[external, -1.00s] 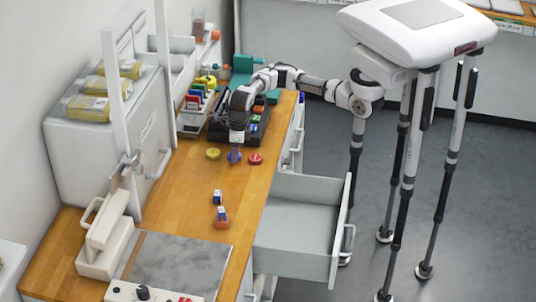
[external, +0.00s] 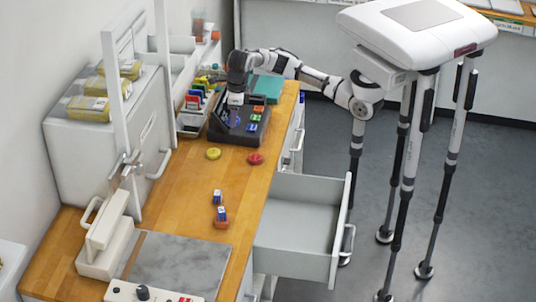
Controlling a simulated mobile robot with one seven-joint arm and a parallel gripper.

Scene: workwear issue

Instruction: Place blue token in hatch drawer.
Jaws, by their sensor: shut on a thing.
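My gripper (external: 235,108) points down over the black tray (external: 220,135) on the wooden counter. It is shut on the blue token (external: 234,121), which shows small and dark below the fingers. I cannot tell whether the token touches the tray. A grey drawer (external: 298,233) stands pulled open under the counter's right edge, and its visible inside is empty. I take it to be the hatch drawer; its label is not readable.
A yellow token (external: 213,153) and a red token (external: 255,159) lie on the counter before the tray. Small blue and orange items (external: 221,216) lie nearer. A rack of coloured cards (external: 193,103) stands left of the tray.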

